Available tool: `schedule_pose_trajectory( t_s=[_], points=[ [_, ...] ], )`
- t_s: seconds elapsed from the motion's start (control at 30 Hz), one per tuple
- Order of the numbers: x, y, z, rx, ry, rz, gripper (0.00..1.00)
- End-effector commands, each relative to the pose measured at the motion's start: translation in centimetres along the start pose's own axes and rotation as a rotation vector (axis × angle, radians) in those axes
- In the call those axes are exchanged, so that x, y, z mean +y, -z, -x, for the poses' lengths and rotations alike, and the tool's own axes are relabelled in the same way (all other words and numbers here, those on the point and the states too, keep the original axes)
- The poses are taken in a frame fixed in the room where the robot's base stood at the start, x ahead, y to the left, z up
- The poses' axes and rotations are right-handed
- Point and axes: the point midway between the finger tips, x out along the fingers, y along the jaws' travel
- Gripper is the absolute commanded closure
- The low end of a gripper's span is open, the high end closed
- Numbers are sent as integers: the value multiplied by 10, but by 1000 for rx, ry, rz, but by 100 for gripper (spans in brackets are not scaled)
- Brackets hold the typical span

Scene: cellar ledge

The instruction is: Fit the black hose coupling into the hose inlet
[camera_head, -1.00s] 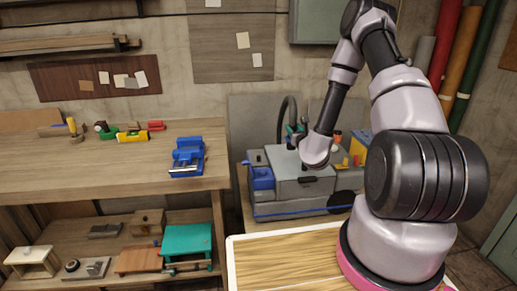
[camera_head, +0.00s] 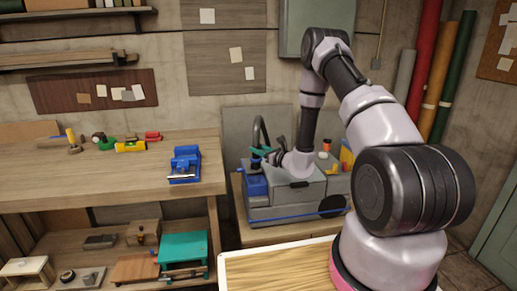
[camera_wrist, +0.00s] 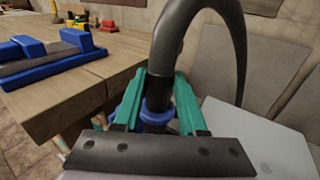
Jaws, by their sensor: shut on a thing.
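The black hose (camera_head: 259,128) arches up over the left part of a grey machine (camera_head: 290,192). My gripper (camera_head: 261,152) reaches left over the machine, with its teal fingers on the hose's lower end. In the wrist view, the fingers (camera_wrist: 157,105) are shut around the black hose coupling (camera_wrist: 157,120), where a blue ring (camera_wrist: 158,108) shows. The coupling's lower end is hidden behind my gripper's dark plate. I cannot make out the hose inlet in either view, nor whether the coupling touches it. A blue part (camera_head: 256,186) sits on the machine's left front, below my gripper.
A wooden workbench (camera_head: 90,178) with a blue vise (camera_head: 185,165) stands close to the left. Grey panels (camera_head: 255,122) lean behind the machine. Orange and yellow items (camera_head: 346,156) stand at the machine's right. The wood-topped surface (camera_head: 275,270) in front is clear.

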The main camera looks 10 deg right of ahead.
Motion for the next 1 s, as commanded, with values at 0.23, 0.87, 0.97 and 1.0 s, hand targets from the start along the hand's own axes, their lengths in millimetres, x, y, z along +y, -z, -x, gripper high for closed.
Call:
schedule_pose_trajectory(
  t_s=[0.23, 0.87, 0.97, 1.0],
  points=[
    [0, 24, -1, 0, 2, -1, 100],
    [0, 50, -3, -2, 1, 1, 100],
    [0, 50, -3, -2, 1, 1, 100],
    [0, 50, -3, -2, 1, 1, 100]
  ],
)
